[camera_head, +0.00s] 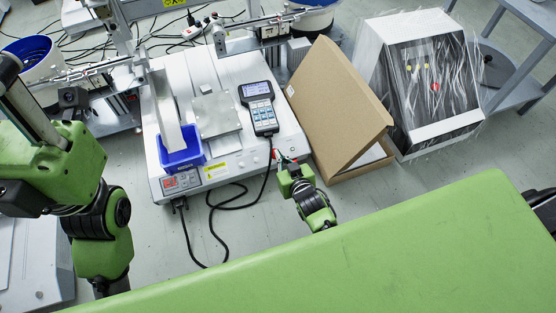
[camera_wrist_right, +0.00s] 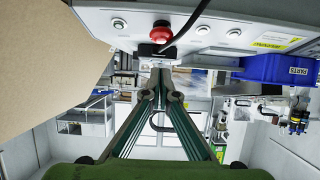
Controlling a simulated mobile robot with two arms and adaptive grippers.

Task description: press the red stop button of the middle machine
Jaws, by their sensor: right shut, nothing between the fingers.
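The middle machine (camera_head: 235,165) is a white bench unit with a sloped front panel. Its red stop button (camera_wrist_right: 161,32) is a round knob on that panel in the right wrist view, with a black cable plug just below it there. In the head view my right gripper (camera_head: 279,160) is at the panel's right end and largely hides the button. In the right wrist view my right gripper (camera_wrist_right: 161,76) is shut and empty, its tips below the button and plug in the picture. Whether it touches anything I cannot tell. My left gripper is outside the picture.
A handheld pendant (camera_head: 260,108) and a blue parts bin (camera_head: 181,152) sit on the machine. A plastic-wrapped cabinet (camera_head: 425,85) stands farther right. Black cables (camera_head: 222,218) trail on the floor.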

